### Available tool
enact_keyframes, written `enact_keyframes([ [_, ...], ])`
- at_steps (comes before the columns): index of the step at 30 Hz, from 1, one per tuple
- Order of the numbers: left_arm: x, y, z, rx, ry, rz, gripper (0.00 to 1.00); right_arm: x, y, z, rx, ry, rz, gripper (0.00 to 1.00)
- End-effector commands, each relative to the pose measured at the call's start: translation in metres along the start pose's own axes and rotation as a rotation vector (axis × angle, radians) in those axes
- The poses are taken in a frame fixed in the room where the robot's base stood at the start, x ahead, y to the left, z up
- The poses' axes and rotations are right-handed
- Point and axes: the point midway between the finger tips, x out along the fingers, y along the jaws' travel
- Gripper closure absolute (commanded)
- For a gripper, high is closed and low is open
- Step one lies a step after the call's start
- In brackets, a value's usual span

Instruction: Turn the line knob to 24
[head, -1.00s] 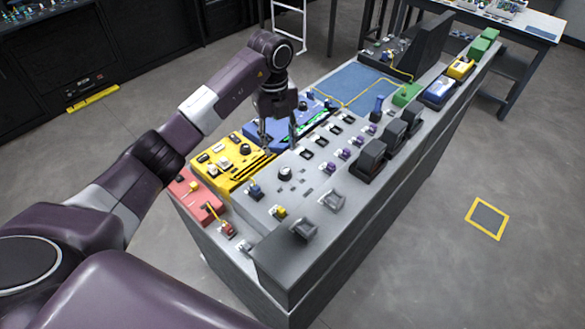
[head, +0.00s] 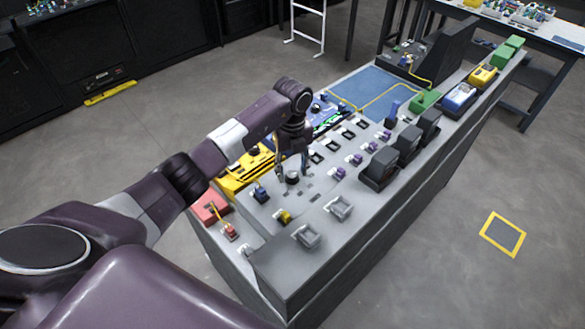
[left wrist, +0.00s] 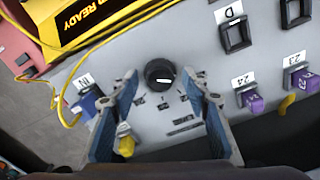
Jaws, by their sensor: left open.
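The line knob (left wrist: 159,74) is a round black knob with a white pointer mark, set in the grey panel (left wrist: 185,45). In the left wrist view it lies just beyond and between my open fingertips, with small dark labels around its lower side. It also shows in the head view (head: 292,177), directly at the fingers. My left gripper (left wrist: 163,82) is open, its two blue-padded fingers spread, with nothing between the pads that I can see. In the head view the left gripper (head: 292,170) points down over the knob. Whether a finger touches the knob, I cannot tell. My right gripper is not in view.
A purple connector (left wrist: 253,102) by a label 24 and another by 23 sit right of the knob. A blue connector (left wrist: 88,103) and a yellow one (left wrist: 125,142) are near the left finger. A yellow box (left wrist: 85,17) with a cable lies upper left.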

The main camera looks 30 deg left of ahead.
Motion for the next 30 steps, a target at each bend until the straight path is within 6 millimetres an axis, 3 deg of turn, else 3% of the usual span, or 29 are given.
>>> enact_keyframes([
  [8, 0.0021, -0.0002, 0.0, 0.0, 0.0, -0.001, 0.58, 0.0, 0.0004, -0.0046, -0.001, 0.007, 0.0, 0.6],
  [19, 0.0018, -0.0002, -0.0001, 0.0, 0.0, -0.001, 0.99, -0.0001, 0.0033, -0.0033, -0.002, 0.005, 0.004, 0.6],
  [30, 0.0032, -0.0002, 0.0005, 0.068, -0.001, -0.001, 0.99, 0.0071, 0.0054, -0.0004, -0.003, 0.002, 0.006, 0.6],
])
